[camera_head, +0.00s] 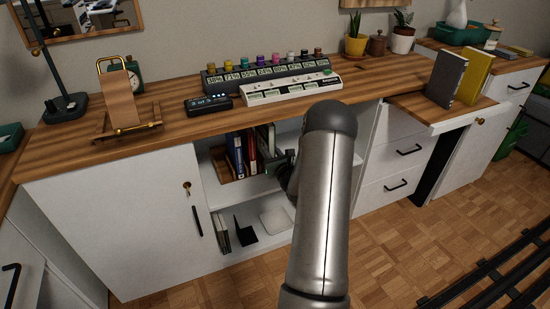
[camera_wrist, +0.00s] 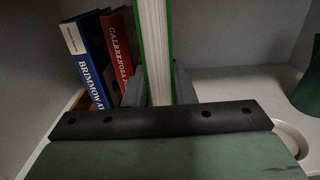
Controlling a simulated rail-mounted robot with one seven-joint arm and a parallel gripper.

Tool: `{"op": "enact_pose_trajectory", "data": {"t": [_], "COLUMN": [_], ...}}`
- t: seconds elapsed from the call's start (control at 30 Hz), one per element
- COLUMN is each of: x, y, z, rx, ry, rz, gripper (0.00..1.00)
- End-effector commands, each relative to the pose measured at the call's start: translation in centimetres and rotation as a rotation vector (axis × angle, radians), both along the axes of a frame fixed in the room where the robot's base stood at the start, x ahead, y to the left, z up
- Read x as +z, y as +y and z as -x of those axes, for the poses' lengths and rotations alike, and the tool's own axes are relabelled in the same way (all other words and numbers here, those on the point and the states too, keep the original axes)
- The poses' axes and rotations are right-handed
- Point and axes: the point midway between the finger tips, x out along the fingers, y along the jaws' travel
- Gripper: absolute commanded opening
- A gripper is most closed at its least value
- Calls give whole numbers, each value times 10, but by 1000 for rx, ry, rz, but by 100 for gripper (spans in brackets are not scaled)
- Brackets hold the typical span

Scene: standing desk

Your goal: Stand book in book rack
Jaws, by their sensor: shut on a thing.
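A green-covered book (camera_wrist: 153,45) stands upright in the middle of the wrist view, its pale page edges facing me. My gripper (camera_wrist: 157,88) is shut on it, with one grey finger on each side. In the head view the book (camera_head: 268,138) shows upright inside the open shelf, with my gripper (camera_head: 279,164) at its lower right. The wooden book rack (camera_head: 221,164) sits on the upper shelf and holds a blue book (camera_head: 236,153) and a red book (camera_head: 252,146). Both lean slightly, left of the held book. The held book's bottom is hidden by my gripper.
The shelf's side walls and the desktop (camera_head: 170,127) above bound the space. A dark green object (camera_wrist: 310,85) and a white round item (camera_wrist: 292,140) are at the right in the wrist view. Books (camera_head: 222,232) and a black stand (camera_head: 244,230) are on the lower shelf.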

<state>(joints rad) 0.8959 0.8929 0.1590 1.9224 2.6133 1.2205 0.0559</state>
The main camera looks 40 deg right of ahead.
Motion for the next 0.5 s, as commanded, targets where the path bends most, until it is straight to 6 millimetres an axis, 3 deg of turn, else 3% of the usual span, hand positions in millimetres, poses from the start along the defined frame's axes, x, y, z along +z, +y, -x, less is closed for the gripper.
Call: {"op": "enact_pose_trajectory", "data": {"t": [0.5], "x": [1], "y": [-15], "z": [-49], "rx": [1], "ry": [-5], "rz": [3], "gripper": [0]}}
